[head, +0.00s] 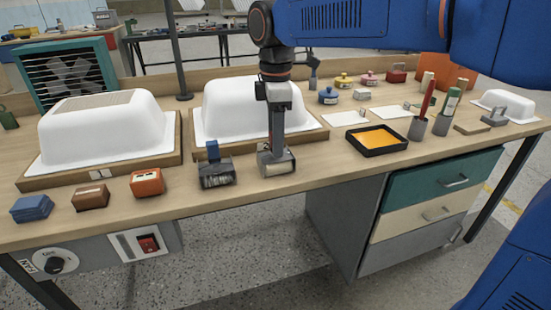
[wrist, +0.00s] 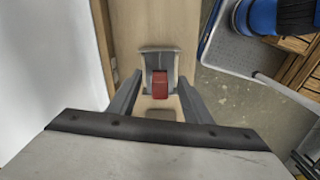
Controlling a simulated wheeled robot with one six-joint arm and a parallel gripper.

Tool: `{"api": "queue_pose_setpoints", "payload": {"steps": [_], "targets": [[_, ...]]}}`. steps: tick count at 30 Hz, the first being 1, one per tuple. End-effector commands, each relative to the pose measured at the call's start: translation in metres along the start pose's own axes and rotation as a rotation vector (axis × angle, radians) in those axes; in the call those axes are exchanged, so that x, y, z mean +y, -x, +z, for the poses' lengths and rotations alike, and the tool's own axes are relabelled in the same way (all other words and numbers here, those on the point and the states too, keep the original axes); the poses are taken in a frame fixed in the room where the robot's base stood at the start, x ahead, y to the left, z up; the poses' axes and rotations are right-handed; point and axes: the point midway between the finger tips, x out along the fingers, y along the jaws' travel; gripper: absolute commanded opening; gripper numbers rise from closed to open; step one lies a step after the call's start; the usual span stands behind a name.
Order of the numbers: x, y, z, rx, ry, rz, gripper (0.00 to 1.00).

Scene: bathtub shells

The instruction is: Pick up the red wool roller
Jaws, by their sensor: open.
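The red wool roller shows in the wrist view as a red handle (wrist: 160,85) on a grey frame (wrist: 158,58). In the head view its pale roller end (head: 276,168) shows at the bench's front, and its red handle is hidden by my gripper. My gripper (head: 277,150) points straight down over it. In the wrist view the fingers of my gripper (wrist: 160,78) are open, one on each side of the red handle. I cannot tell whether they touch it.
White bathtub shells (head: 90,130) on wooden bases stand behind. A black tray with orange contents (head: 378,139) lies to the right. An orange-brown block (head: 147,182) sits further left near the bench edge.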

Motion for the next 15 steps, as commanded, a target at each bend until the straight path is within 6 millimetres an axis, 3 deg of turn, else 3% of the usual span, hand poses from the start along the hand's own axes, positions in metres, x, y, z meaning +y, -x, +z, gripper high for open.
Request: {"api": "queue_pose_setpoints", "payload": {"steps": [8,14,15], "targets": [[0.0001,-0.0035,0.0,0.0,0.0,0.0,0.45],[0.0001,-0.0033,0.0,0.0,0.0,0.0,0.0],[0.0001,-0.0033,0.0,0.0,0.0,0.0,0.0]]}}
